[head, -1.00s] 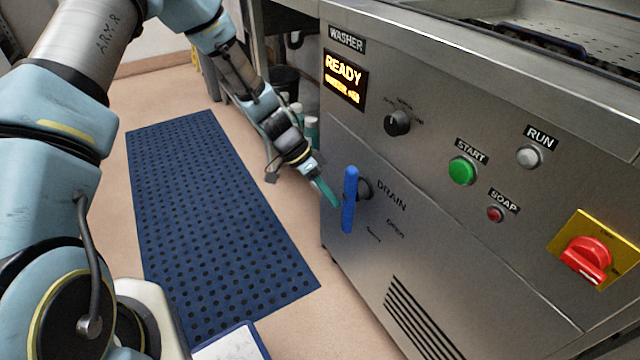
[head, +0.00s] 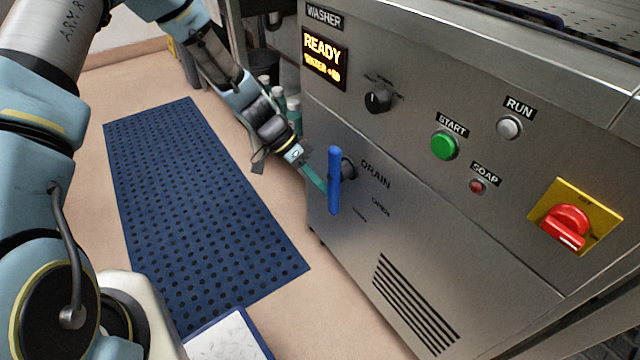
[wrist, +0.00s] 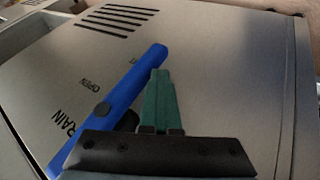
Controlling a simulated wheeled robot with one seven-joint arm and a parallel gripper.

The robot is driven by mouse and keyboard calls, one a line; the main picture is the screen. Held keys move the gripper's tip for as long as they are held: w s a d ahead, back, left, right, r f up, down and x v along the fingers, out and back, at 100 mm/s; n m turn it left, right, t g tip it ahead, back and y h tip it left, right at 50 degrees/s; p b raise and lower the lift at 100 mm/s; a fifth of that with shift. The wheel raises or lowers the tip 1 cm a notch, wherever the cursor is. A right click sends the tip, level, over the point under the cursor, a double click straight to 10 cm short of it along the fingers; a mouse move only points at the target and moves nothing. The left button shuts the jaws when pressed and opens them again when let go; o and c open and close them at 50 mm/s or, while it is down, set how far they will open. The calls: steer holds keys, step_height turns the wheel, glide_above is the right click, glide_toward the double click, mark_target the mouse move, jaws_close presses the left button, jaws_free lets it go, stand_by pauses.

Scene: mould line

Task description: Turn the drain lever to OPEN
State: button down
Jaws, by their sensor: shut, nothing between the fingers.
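The blue drain lever (head: 335,180) is on the washer's steel front, beside the printed word DRAIN. It stands about upright in the head view, turned on a dark hub (head: 348,168). In the wrist view the lever (wrist: 125,90) runs diagonally. The OPEN label (wrist: 90,88) lies to its left, clear of it, and a second label by its far end is partly covered. My gripper (head: 323,188) has green fingers, closed and empty. In the wrist view its fingertips (wrist: 159,75) are just right of the lever's far half; I cannot tell whether they touch it.
The washer front also carries a black knob (head: 378,99), a green START button (head: 445,145), RUN and SOAP buttons, and a red switch (head: 566,226) on yellow. A blue perforated mat (head: 195,215) lies on the floor to the left. Bottles stand behind my forearm.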

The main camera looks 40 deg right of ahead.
mark_target(332, 202)
steer(key=shift+s+f, duration=0.1)
steer(key=shift+s, duration=0.05)
steer(key=s+g+b, duration=0.1)
steer(key=g, duration=0.1)
steer(key=s+n+g+b, duration=0.1)
steer(key=s+g+b, duration=0.1)
steer(key=g, duration=0.1)
steer(key=s+f+n+g+b, duration=0.1)
steer(key=g, duration=0.1)
steer(key=shift+s+a+f+g+h+b, duration=0.1)
steer(key=shift+s+a+g+h+b, duration=0.1)
steer(key=shift+g+h+b, duration=0.15)
steer(key=s+n+g+b, duration=0.1)
steer(key=g, duration=0.1)
steer(key=s+r+g+h+b, duration=0.1)
steer(key=g, duration=0.1)
steer(key=shift+s+n+h, duration=0.2)
steer(key=shift+n+h, duration=0.05)
steer(key=shift+n, duration=0.15)
steer(key=shift+s+r+n+g+h+b, duration=0.55)
steer(key=shift+n+g+h, duration=0.15)
steer(key=shift+g, duration=0.25)
steer(key=shift+s+r+n+g+h+b, duration=0.5)
steer(key=shift+r+n+g+h, duration=0.15)
steer(key=shift+g, duration=0.25)
